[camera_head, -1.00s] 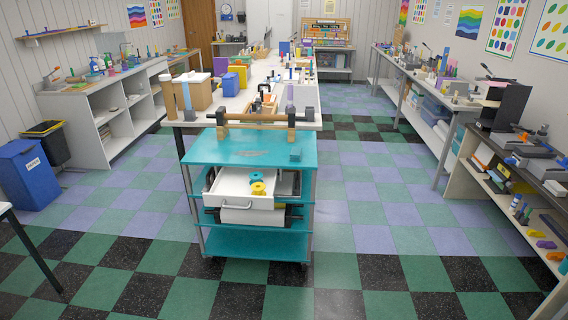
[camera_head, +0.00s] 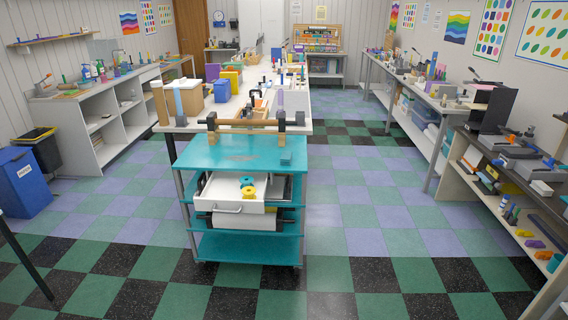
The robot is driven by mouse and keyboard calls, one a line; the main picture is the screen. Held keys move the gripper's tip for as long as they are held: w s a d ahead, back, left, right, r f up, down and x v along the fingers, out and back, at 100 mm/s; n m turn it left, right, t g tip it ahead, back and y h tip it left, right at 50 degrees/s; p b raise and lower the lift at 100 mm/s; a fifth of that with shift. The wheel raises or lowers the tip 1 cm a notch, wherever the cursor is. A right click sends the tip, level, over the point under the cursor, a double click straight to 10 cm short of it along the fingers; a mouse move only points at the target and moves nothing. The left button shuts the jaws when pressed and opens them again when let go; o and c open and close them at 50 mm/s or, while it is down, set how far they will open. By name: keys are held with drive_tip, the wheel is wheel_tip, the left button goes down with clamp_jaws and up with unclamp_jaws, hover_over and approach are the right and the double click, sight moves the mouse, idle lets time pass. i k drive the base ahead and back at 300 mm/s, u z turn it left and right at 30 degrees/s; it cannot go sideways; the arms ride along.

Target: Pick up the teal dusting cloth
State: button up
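I cannot pick out the teal dusting cloth for certain. A small teal-blue item (camera_head: 285,158) lies on the right side of the teal cart's top (camera_head: 215,152); it is too small to tell whether it is cloth. My gripper is not in view.
The cart has an open white drawer (camera_head: 228,193) with yellow and green spools (camera_head: 247,187). A long white table (camera_head: 301,103) stands behind it. Shelving (camera_head: 465,187) lines the right, a white counter (camera_head: 112,128) the left. A blue bin (camera_head: 20,182) stands at left. The checkered floor ahead and right is clear.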

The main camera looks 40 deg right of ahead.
sight(286, 157)
drive_tip(key=i, duration=0.9)
drive_tip(key=u, duration=0.05)
